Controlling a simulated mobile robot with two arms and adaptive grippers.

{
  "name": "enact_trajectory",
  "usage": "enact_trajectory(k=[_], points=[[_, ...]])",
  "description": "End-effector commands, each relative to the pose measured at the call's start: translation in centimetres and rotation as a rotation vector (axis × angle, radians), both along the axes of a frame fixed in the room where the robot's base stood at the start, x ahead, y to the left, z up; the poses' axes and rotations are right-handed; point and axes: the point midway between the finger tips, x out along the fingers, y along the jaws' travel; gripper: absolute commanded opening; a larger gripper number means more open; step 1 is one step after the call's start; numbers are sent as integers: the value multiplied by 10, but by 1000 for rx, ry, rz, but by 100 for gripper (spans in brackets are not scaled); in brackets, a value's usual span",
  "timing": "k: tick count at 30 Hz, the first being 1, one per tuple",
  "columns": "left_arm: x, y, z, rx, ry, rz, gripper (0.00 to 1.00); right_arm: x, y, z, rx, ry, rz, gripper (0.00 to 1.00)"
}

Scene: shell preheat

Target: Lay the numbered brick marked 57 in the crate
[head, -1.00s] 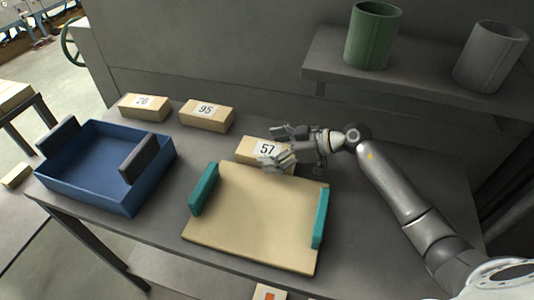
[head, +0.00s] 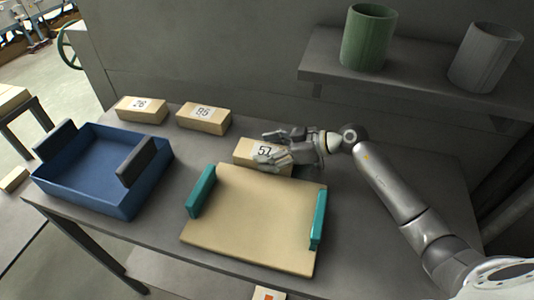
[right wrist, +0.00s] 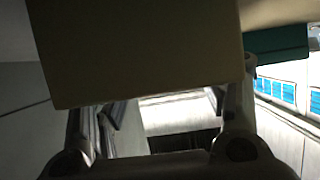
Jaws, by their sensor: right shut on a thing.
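The brick marked 57 (head: 246,154) is a tan block on the grey table behind the tan board. My right gripper (head: 272,149) is shut on its right part, and a finger covers part of the label. In the right wrist view the brick (right wrist: 140,50) fills the top middle, close to the fingers (right wrist: 165,120). I cannot tell whether the brick is clear of the table. The blue open crate (head: 130,198) stands at the left of the table with dark grips on two sides, and its inside looks empty. My left gripper is not in view.
Bricks marked 26 (head: 142,110) and 95 (head: 204,118) lie at the back of the table. A tan board (head: 255,220) with teal handles lies in front, right of the crate. A green cup (head: 367,38) and a grey cup (head: 485,57) stand on a shelf (head: 410,82).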

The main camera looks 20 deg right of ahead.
Motion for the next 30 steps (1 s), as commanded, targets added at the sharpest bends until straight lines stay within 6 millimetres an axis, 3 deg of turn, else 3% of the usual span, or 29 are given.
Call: enact_trajectory(k=[5, 11, 19, 30], points=[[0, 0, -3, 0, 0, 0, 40, 0, -1, 10, -3, -2, 0, 26], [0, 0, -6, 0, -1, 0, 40, -6, 2, 38, -3, -4, 2, 26], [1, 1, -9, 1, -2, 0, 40, -48, 18, 90, -5, -7, 4, 26], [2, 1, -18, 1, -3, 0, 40, -110, 41, 118, -2, -3, 2, 26]])
